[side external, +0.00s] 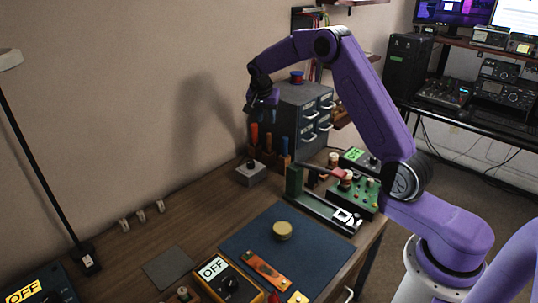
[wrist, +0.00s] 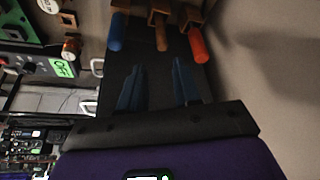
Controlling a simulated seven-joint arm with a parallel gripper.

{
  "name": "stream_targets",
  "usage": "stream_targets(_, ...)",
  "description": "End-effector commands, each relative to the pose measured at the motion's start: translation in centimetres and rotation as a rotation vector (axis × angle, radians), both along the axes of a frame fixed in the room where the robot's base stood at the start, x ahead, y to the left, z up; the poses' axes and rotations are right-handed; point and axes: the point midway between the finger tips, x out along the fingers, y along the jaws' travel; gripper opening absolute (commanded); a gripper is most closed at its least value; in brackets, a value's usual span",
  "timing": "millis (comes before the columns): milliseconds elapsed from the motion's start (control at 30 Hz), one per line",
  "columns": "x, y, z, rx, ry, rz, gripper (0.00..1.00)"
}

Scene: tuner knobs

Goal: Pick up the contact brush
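My gripper (side external: 263,102) is raised above the back of the bench, beside the grey drawer cabinet. In the wrist view its two blue fingers (wrist: 158,88) are apart with nothing between them. A wooden tool rack (side external: 270,160) stands below it, holding a red-orange handled tool (side external: 254,133), a brown handled tool (side external: 268,142) and a blue handled tool (side external: 284,145). In the wrist view the blue handle (wrist: 117,32), brown handle (wrist: 161,34) and red handle (wrist: 197,46) lie beyond the fingertips, apart from them. I cannot tell which is the contact brush; the tool tips are hidden.
The drawer cabinet (side external: 303,110) stands right behind the rack. A grey block (side external: 251,174) sits in front of it. A green-ended fixture (side external: 294,183) and circuit board (side external: 362,194) are to the right. A blue mat (side external: 317,262) carries a round tin (side external: 282,230).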

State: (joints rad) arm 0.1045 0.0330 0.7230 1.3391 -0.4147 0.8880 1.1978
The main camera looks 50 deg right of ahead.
Motion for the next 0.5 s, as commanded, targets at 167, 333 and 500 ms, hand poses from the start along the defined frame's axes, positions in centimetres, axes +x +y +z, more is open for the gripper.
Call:
stream_targets(167, 0.6, -1.2, -3.3, 0.001, 0.003, 0.001, 0.33)
stream_targets(333, 1.1, -2.1, -6.1, 0.001, 0.002, 0.003, 0.33)
stream_targets(500, 1.5, -2.8, -7.8, 0.001, 0.0, 0.002, 0.33)
